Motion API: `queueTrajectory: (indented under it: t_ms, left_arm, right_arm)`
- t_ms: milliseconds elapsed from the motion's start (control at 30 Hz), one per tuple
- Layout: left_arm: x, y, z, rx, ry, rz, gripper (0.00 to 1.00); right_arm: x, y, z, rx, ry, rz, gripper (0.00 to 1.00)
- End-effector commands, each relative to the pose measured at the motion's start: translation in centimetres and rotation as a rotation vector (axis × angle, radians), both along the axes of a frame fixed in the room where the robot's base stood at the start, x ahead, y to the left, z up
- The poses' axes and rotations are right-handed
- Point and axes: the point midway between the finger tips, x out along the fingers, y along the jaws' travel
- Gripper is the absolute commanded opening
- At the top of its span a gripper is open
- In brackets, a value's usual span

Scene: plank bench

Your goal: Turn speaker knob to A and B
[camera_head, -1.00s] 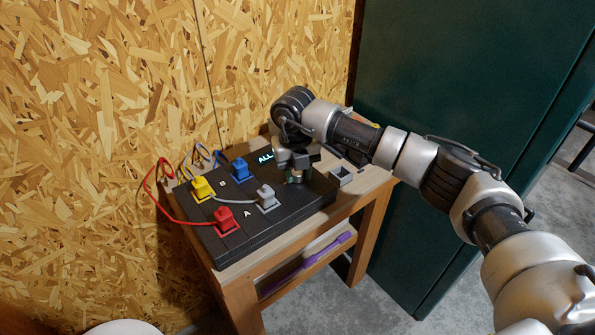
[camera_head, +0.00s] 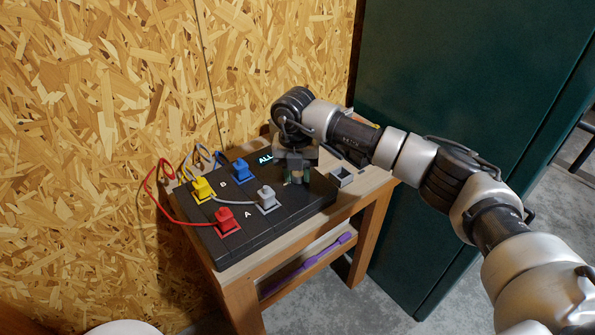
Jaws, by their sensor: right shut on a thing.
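A black speaker box (camera_head: 262,233) lies on the small wooden table. It carries a yellow plug (camera_head: 201,190), a blue plug (camera_head: 241,171), a red plug (camera_head: 226,220) and a grey plug (camera_head: 266,199). White letters A and B show between the plugs, and a lit label "ALL" (camera_head: 265,158) shows near the back. My right gripper (camera_head: 297,179) points down at the right part of the box, just right of the label. It is shut on the speaker knob, which its fingers largely hide. The knob's pointer direction cannot be seen. My left gripper is not in view.
The wooden table (camera_head: 340,207) has a lower shelf with a purple tool (camera_head: 307,264). A small grey open box (camera_head: 343,177) sits right of the speaker box. Red, blue and grey wires run behind and across it. Chipboard wall stands behind, a dark green cabinet (camera_head: 450,90) at right.

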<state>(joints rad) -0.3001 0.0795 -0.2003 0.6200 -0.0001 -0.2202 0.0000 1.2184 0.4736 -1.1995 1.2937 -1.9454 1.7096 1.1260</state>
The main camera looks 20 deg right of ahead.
Motion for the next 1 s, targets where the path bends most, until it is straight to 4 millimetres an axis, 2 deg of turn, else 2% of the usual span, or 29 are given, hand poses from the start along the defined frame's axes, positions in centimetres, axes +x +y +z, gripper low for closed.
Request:
queueTrajectory:
  t_ms: [100,133,300,567,667,767,1000]
  left_arm:
    - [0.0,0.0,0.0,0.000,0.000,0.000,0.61]
    - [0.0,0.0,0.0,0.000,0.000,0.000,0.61]
    - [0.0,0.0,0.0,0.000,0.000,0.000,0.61]
    - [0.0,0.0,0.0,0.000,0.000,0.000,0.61]
    - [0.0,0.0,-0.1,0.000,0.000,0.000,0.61]
    - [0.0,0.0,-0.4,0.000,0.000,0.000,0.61]
    - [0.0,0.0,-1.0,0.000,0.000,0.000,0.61]
  right_arm:
    - [0.1,-0.1,0.2,-0.001,-0.004,-0.003,0.09]
    - [0.1,-0.1,0.2,-0.001,-0.004,-0.003,0.34]
    - [0.1,0.0,0.1,0.000,-0.003,-0.001,0.59]
    - [0.0,0.0,0.1,0.001,-0.001,0.000,0.59]
    - [0.1,0.0,0.8,0.002,-0.004,0.000,0.59]
    - [0.1,0.1,2.2,0.001,-0.005,0.000,0.59]
    - [0.2,0.3,7.1,0.001,-0.005,0.000,0.59]
